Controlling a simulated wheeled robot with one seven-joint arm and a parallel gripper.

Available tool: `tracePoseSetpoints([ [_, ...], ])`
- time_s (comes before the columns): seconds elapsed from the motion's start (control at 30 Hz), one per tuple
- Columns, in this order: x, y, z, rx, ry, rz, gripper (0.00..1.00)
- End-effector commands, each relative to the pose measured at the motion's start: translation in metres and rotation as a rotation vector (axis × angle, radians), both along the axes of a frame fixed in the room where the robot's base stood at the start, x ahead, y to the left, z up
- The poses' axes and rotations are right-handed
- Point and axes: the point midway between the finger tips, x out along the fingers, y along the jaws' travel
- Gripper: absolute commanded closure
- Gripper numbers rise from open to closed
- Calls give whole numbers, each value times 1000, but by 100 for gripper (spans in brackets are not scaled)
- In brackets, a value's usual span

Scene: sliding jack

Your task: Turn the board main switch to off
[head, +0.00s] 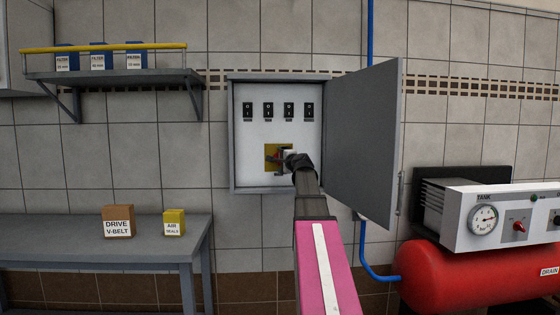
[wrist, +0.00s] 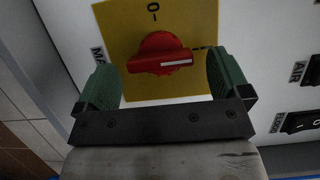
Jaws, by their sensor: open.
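The main switch is a red rotary knob (wrist: 160,54) on a yellow plate (wrist: 190,18) inside the open board (head: 245,150). In the wrist view its white pointer line points right, toward a dash mark. A "0" mark stands at the top of the plate in that view. In the head view the yellow plate (head: 269,148) is low in the board, and my gripper partly hides the knob. My gripper (wrist: 162,62) is open, with one green finger pad on each side of the knob. Gaps show between the pads and the knob.
The board's grey door (head: 362,135) stands open to the right of my arm. Several black breakers (head: 268,111) sit above the main switch. A red compressor tank (head: 470,272) is at right. A table with boxes (head: 118,220) and a shelf (head: 115,76) are at left.

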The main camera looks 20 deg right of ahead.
Motion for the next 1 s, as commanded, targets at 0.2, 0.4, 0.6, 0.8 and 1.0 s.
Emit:
tracePoseSetpoints([
  [0.2,18,1,0,0,1,-1,5],
  [0.4,18,2,-1,0,0,-1,5],
  [0.6,18,2,0,0,0,0,55],
  [0.8,18,2,0,-5,2,0,55],
  [1.0,18,2,0,-53,15,0,55],
])
